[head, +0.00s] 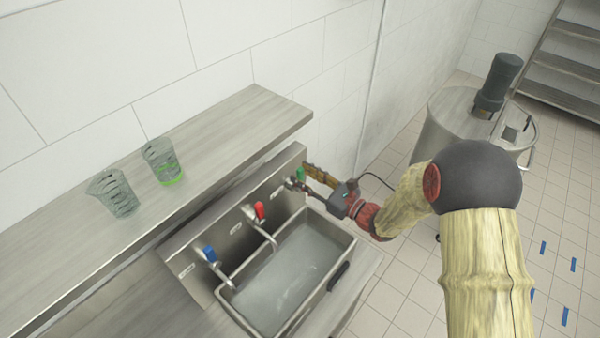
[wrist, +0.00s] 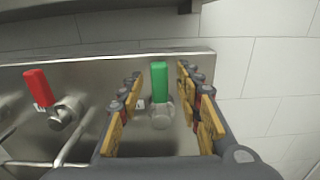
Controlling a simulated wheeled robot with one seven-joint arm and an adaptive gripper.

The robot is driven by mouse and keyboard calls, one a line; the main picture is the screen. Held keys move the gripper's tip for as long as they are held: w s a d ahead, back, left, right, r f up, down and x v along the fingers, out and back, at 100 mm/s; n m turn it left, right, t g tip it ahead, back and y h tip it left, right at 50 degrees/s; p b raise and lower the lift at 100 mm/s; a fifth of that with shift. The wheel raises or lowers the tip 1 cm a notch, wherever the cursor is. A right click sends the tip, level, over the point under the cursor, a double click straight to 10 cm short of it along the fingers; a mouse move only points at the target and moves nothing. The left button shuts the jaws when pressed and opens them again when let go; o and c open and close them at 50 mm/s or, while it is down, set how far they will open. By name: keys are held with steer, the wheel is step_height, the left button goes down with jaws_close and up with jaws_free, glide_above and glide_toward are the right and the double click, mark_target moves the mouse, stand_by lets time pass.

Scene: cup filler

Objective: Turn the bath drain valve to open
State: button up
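A valve with a green handle (wrist: 159,82) is on the steel back panel, its handle pointing up in the wrist view. It also shows in the head view, where the green handle (head: 300,174) is partly hidden by my gripper. I take it for the drain valve, though its label is too small to read. My gripper (wrist: 162,92) is open, with its yellow-padded fingers to the left and right of the green handle. I see a gap on both sides. In the head view my gripper (head: 318,180) is at the panel's far right end.
A red-handled tap (head: 259,211) and a blue-handled tap (head: 209,254) are on the same panel. The steel basin (head: 335,243) lies below, with a pale, water-like surface inside. A shelf (head: 235,125) above holds two clear jugs (head: 115,193) (head: 163,162). A tank (head: 450,125) stands behind my arm.

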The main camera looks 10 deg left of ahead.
steer(key=shift+x, duration=0.85)
steer(key=c, duration=0.3)
jaws_close()
